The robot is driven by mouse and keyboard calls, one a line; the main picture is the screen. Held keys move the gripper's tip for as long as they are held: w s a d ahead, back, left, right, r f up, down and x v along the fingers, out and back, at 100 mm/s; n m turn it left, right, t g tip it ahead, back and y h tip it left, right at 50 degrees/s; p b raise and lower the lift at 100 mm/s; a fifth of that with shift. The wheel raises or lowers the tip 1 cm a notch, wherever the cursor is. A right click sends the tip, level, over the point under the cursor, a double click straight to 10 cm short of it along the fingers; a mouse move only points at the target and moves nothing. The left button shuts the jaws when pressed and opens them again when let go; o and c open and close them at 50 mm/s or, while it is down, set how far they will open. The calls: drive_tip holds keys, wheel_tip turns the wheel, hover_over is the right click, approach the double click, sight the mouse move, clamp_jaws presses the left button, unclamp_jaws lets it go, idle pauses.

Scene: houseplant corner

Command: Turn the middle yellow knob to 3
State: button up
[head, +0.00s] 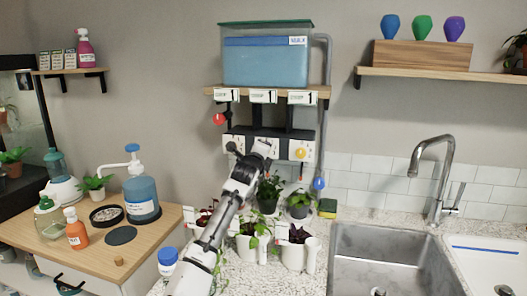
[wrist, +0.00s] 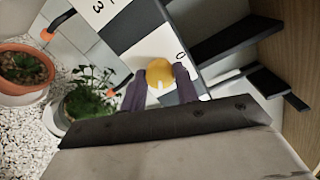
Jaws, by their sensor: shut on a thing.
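The yellow knob (wrist: 160,72) sits between the two dark fingers of my gripper (wrist: 160,88) in the wrist view. The fingers are shut on its sides. A pale mark shows on the knob's lower part. Another yellow knob (head: 300,153) shows on the right-hand dial plate.
A blue-filled tank (head: 266,60) stands on a wooden shelf (head: 318,91) above the dials, with white cards on its edge. Potted plants (head: 269,192) stand on the counter below. A red ball-shaped end (head: 219,119) hangs at left, a blue one (head: 319,183) at right. The sink (head: 385,250) is right.

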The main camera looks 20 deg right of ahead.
idle(0.3)
drive_tip(key=o, duration=1)
drive_tip(key=shift+c, duration=0.2)
drive_tip(key=shift+s+a, duration=0.1)
drive_tip(key=b+v, duration=0.4)
drive_tip(key=v, duration=0.9)
drive_tip(key=shift+s+a+b, duration=0.15)
drive_tip(key=shift+s+b, duration=0.1)
drive_tip(key=shift+b, duration=0.05)
